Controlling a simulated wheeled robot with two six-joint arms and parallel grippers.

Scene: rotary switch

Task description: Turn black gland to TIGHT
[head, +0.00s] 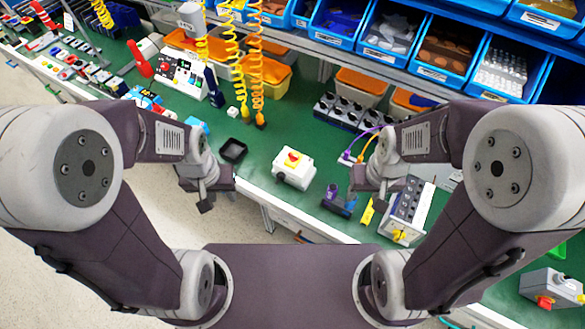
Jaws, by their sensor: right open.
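No part marked TIGHT is readable, and I cannot tell for certain which piece is the black gland. A light grey box (408,208) with a row of dark round parts stands at the bench's front edge, right of centre, partly behind my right arm. A white box (293,168) with a red and yellow rotary switch stands left of it. My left gripper (205,203) hangs in front of the bench edge, left of the white box; its jaws are too small to judge. My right gripper (356,194) is open, between the white box and the grey box.
The green bench top (255,150) has free room around the white box. A small black tray (233,151) lies near the front edge. Yellow and orange coiled hoses (238,60) hang behind it. Blue bins (390,38) line the back. A grey box with a red knob (553,287) is at lower right.

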